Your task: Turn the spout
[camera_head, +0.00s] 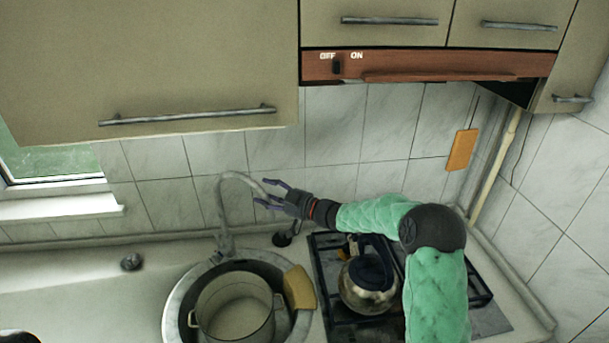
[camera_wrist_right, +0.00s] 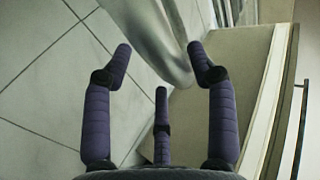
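The curved metal spout (camera_head: 219,203) rises at the back of the round sink and arches to the right in the head view. In the right wrist view the spout (camera_wrist_right: 158,38) is a blurred, pale metal tube running between and past the fingertips. My right gripper (camera_head: 265,194) is at the free end of the spout, fingers pointing left. Its purple fingers are spread open in the wrist view (camera_wrist_right: 159,52). I cannot tell whether any finger touches the spout.
A pot (camera_head: 235,305) stands in the round sink (camera_head: 178,298), with a yellowish sponge-like block (camera_head: 298,288) on the rim. A kettle (camera_head: 366,290) stands on the stove (camera_head: 327,268) beneath my right arm. Tiled wall is close behind the spout; cabinets hang above. The left counter is mostly clear.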

